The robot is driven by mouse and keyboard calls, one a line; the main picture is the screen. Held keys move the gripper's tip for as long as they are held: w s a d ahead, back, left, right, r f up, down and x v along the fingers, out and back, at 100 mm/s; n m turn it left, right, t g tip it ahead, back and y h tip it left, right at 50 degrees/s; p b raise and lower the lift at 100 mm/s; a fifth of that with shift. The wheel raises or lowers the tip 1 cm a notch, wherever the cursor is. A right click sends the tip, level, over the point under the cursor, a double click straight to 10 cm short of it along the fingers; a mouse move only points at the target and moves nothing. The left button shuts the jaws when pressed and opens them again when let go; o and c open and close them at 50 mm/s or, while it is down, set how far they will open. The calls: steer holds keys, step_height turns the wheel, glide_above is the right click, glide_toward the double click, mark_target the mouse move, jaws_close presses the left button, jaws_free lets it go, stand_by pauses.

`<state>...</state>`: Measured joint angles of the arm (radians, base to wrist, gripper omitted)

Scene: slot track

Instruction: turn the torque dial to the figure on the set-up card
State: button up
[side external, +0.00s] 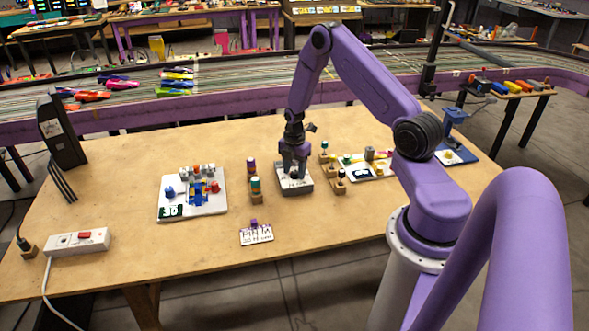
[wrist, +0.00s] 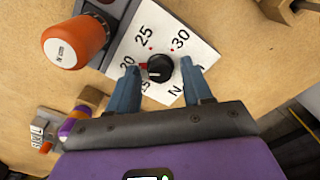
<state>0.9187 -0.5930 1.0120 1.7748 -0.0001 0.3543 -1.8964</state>
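The torque dial is a black knob (wrist: 159,68) with a red pointer on a white plate (wrist: 165,35) marked 15, 20, 25 and 30. The pointer faces left in the wrist view, near the 20. My gripper (wrist: 160,65) is open, one finger on each side of the knob; I cannot tell whether they touch it. In the side view my gripper (side external: 294,168) is down over the dial box (side external: 294,183), hiding the knob.
An orange-handled tool (wrist: 72,42) labelled N cm stands near the plate. Small capped bottles (side external: 255,190) stand left of the dial box. A white board with coloured parts (side external: 180,207) lies further left, and a power strip (side external: 80,242) at the left edge. The front table is mostly clear.

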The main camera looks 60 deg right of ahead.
jaws_close()
steer(key=shift+m, duration=0.4)
steer(key=m, duration=1.6)
steer(key=shift+m, duration=0.3)
steer(key=m, duration=0.6)
steer(key=shift+m, duration=0.4)
